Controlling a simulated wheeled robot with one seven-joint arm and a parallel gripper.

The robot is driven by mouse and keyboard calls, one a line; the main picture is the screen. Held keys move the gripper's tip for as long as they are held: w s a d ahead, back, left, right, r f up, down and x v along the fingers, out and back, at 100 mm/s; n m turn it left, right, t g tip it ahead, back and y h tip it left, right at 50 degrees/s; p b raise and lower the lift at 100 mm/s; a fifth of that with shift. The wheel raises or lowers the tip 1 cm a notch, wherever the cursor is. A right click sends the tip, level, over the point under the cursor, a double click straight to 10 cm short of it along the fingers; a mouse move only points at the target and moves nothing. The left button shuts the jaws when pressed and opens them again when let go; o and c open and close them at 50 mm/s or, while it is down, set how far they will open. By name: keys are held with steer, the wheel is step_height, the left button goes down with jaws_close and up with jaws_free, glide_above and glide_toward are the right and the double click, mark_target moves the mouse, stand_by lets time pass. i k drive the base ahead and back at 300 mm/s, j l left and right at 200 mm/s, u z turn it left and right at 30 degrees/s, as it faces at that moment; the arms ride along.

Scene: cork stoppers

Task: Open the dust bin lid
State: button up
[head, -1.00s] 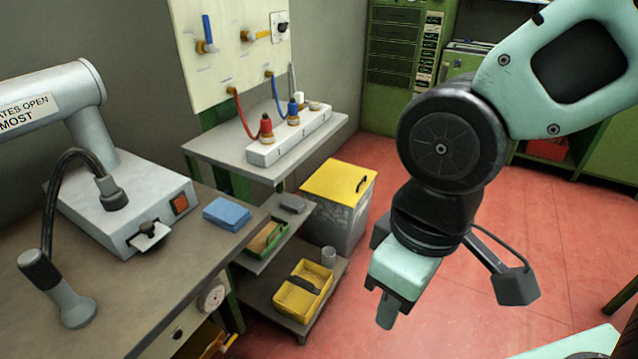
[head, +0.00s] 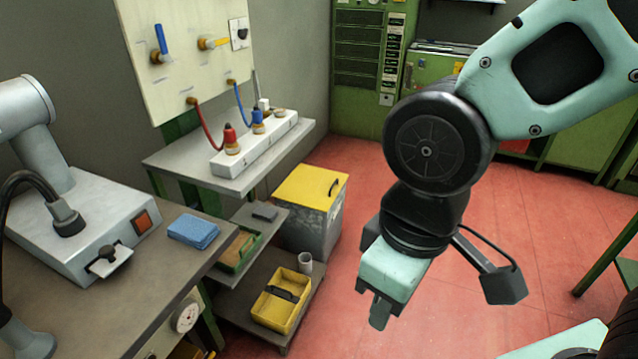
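The dust bin (head: 309,232) is a grey box on the floor, in the middle of the head view, right of the shelf unit. Its yellow lid (head: 308,187) lies shut on top, with a dark handle (head: 333,187) near its right edge. My gripper (head: 379,312) hangs over the red floor, in front of and to the right of the bin in the picture, apart from it and pointing down. Its fingers show only from the side, so I cannot tell whether they are open or shut. Nothing held is visible.
A shelf unit with a yellow tray (head: 280,312), a cup (head: 305,263) and a green tray (head: 237,252) stands left of the bin. A white power strip (head: 255,143) lies on the grey shelf above. Red floor (head: 345,165) is clear right of the bin.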

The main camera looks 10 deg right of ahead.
mark_target(314, 187)
steer(key=i+l+u, duration=0.15)
steer(key=u, duration=0.2)
steer(key=i+l+u, duration=0.2)
steer(key=u, duration=0.15)
steer(key=i+l+u, duration=0.1)
steer(key=l, duration=0.25)
steer(key=i+l, duration=0.3)
steer(key=i+l+u, duration=0.15)
steer(key=l, duration=0.25)
steer(key=i+l+u, duration=0.1)
steer(key=l, duration=0.25)
steer(key=i+l, duration=0.25)
steer(key=l, duration=0.15)
steer(key=i+l, duration=0.15)
steer(key=l, duration=0.2)
steer(key=i+l, duration=0.1)
steer(key=l, duration=0.2)
steer(key=i+l+u, duration=0.1)
steer(key=l, duration=0.25)
